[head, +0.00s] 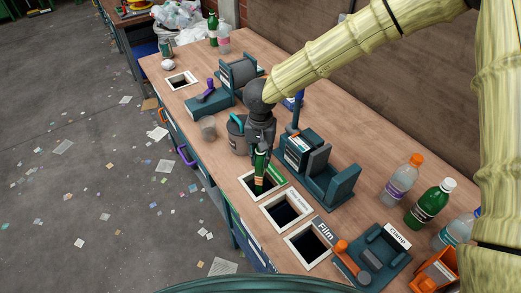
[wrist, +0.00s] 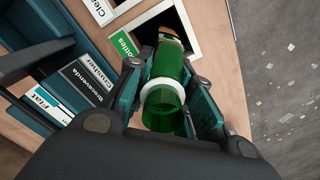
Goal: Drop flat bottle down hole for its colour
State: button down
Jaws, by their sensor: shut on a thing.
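My gripper (head: 262,152) points down and is shut on a green bottle (head: 261,172). In the wrist view the bottle (wrist: 168,75) sits between the fingers (wrist: 165,98), with a white ring near its end closest to the camera. Its far end has a brown and orange patch. The bottle is over the white-framed hole (head: 282,187) with the green sign (head: 278,174), also seen in the wrist view (wrist: 125,45). I cannot tell whether its lower end is below the rim. Beside it is the hole with the "Clear" sign (head: 297,196).
Another hole (head: 308,245) has a "Film" sign (head: 325,232). Teal machines (head: 330,175) stand right of the bottle. A grey bucket (head: 237,135) stands close to my gripper's left. Several bottles, one green (head: 430,203), stand at the right. A further hole (head: 181,80) is far left.

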jog(key=shift+s, duration=0.15)
jog(key=c, duration=1.2)
grip_release()
jog(key=shift+r, duration=0.1)
notch_tip(320, 180, up, 12)
jog(key=shift+f, duration=0.1)
